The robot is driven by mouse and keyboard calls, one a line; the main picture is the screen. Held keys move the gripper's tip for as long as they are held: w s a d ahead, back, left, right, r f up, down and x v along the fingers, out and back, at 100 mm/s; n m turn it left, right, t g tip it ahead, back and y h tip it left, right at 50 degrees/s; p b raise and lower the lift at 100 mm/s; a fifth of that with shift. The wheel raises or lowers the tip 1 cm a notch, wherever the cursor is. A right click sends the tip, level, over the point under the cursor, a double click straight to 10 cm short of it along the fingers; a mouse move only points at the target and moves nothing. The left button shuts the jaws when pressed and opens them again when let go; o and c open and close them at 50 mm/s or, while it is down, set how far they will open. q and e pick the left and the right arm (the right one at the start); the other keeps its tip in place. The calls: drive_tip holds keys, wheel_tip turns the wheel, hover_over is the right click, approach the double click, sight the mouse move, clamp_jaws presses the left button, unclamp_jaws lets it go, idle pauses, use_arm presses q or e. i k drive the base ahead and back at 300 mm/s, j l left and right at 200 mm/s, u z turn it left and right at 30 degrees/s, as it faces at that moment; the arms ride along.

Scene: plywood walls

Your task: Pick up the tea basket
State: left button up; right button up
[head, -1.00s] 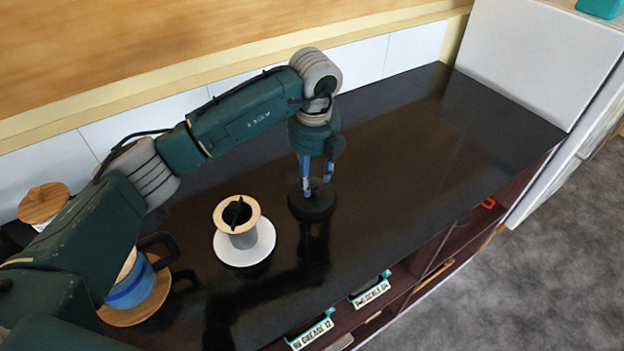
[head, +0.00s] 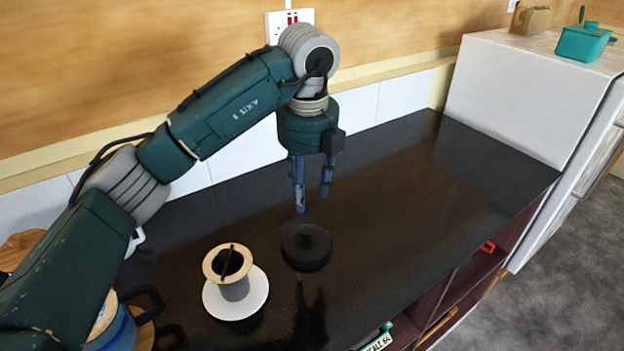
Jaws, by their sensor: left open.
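A grey cylinder with a wooden rim (head: 235,288), which looks like the tea basket, stands upright on a white saucer (head: 214,303). A dark bar crosses its open top. To its right, a round black lid (head: 306,252) with a small knob lies on the black counter. My left gripper (head: 312,205) is open and empty, pointing down above the lid, clear of it. It is to the right of and above the basket. My right gripper is not in view.
A blue pot (head: 113,331) with a black handle stands at lower left, partly behind my left arm. The black counter (head: 400,190) is clear to the right, up to a white cabinet (head: 515,90) bearing a teal container (head: 583,43).

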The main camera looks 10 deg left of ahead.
sight(231, 272)
drive_tip(key=k, duration=1.5)
